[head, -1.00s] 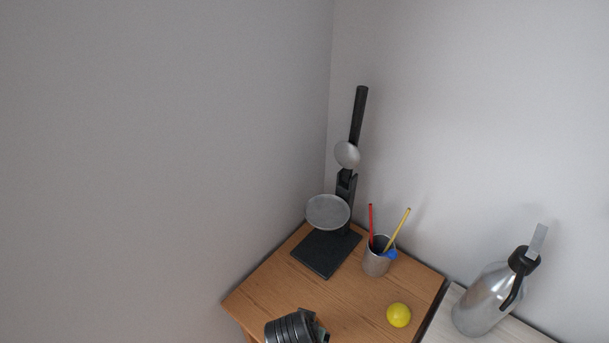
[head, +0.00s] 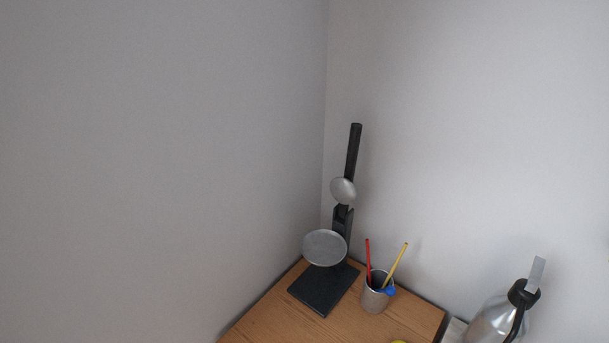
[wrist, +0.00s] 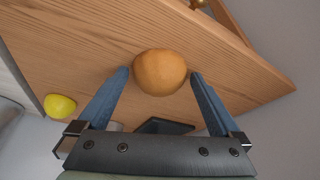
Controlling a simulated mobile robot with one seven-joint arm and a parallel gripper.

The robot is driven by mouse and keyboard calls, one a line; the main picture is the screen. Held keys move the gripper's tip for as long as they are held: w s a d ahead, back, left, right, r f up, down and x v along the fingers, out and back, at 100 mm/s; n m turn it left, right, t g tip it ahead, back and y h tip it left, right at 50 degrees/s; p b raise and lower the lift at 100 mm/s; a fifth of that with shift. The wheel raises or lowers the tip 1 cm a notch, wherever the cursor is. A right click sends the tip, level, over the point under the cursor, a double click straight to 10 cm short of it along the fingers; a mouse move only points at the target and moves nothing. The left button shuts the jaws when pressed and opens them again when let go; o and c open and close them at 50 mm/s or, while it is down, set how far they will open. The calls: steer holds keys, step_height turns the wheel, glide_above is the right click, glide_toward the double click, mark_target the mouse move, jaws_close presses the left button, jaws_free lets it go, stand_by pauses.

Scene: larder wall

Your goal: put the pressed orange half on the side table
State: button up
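The pressed orange half (wrist: 160,72) shows in the wrist view as a rounded orange piece. It sits between the two blue fingertips of my gripper (wrist: 160,73), which are close against its left and right sides. My gripper looks shut on it, above the wooden table (wrist: 75,55). Any gap between the half and the tabletop cannot be judged. The same wooden table (head: 265,325) shows in the head view, where neither my gripper nor the orange half is in view. I cannot tell for sure whether this is the side table.
A dark press (head: 326,288) stands at the table's back corner by the walls. Beside it is a metal cup (head: 377,299) with red and yellow sticks. A yellow ball-like fruit (wrist: 60,105) lies nearby. A silver bottle (head: 493,322) stands on a pale surface at right.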

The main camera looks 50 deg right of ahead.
steer(key=shift+r, duration=0.25)
steer(key=v, duration=1.2)
steer(key=w+a+r+n+t+h, duration=0.1)
steer(key=w+r+n+t, duration=0.5)
steer(key=w+r, duration=1.05)
steer(key=w+a+r+t, duration=0.1)
steer(key=a+r+t, duration=0.25)
steer(key=r, duration=0.45)
steer(key=w+a+r+t, duration=0.2)
steer(key=r+t, duration=0.2)
steer(key=r, duration=0.5)
steer(key=s+a+r+n+t+y, duration=0.1)
steer(key=s+a+r+t, duration=0.3)
steer(key=r, duration=0.6)
steer(key=s+a+r+n+t+y, duration=0.2)
steer(key=s+a+r+n+t, duration=0.1)
steer(key=r, duration=0.7)
steer(key=s+a+r+n+t+y, duration=0.2)
steer(key=s+a+r+t, duration=0.3)
steer(key=r, duration=0.6)
steer(key=shift+n, duration=0.3)
